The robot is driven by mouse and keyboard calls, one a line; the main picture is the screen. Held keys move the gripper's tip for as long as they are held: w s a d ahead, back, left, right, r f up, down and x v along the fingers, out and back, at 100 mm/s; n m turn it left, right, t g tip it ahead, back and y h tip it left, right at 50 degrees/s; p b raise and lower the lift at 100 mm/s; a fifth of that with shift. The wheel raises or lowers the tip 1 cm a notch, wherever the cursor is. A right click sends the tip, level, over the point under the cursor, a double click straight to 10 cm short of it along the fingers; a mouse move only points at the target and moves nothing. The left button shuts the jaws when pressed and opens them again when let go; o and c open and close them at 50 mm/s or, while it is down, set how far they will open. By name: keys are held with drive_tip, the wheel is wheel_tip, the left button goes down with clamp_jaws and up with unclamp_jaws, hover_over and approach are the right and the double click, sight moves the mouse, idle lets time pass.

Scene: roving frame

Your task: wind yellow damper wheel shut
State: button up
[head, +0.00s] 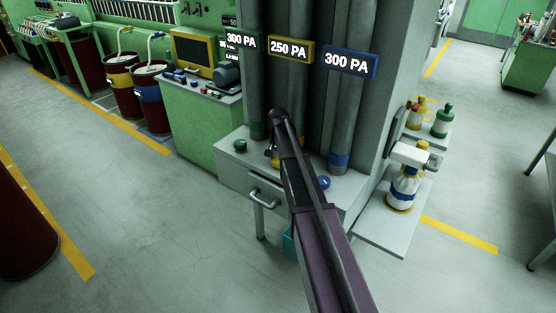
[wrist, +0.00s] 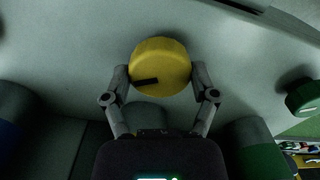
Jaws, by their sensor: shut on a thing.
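The yellow damper wheel (wrist: 160,60) is a round knob with a dark bar mark on its face, seen in the middle of the wrist view. My gripper (wrist: 160,78) is shut on it, with one finger against each side of its rim. In the head view my arm comes up from below to the grey bench under the ducts and hides most of the wheel and my gripper. Only a little yellow (head: 275,160) shows beside the arm there. A yellow sign (head: 290,49) reading 250 PA hangs above, on the middle duct.
A green knob (head: 240,145) and a blue knob (head: 323,182) sit on the bench (head: 345,192) either side of my arm. A drawer handle (head: 264,197) sticks out in front. Bottles stand on a shelf (head: 375,236) at right.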

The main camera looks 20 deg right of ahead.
drive_tip(key=n, duration=0.6)
drive_tip(key=shift+s+n, duration=0.1)
drive_tip(key=shift+n, duration=0.2)
drive_tip(key=n, duration=0.5)
drive_tip(key=shift+n, duration=0.4)
drive_tip(key=o, duration=1)
